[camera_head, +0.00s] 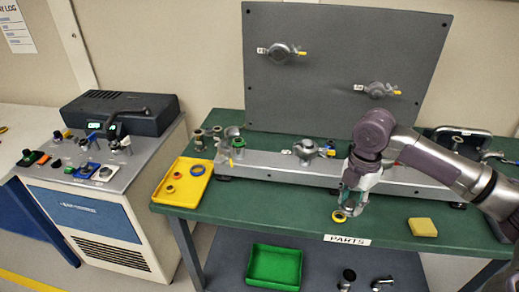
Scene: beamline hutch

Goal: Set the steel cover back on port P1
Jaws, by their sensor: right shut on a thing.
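My right gripper (351,208) reaches down from the right over the front of the green bench. A grey beam (275,171) on the bench carries metal fittings, one with a green band (238,143) and a steel one (305,150). I cannot tell which is port P1, nor make out the steel cover for certain. My left gripper is out of view.
A yellow tray (160,197) with rings is at the bench's left end; a yellow block (422,227) lies at the right. An upright grey panel (340,50) holds two steel clamps. Below is a green bin (274,282).

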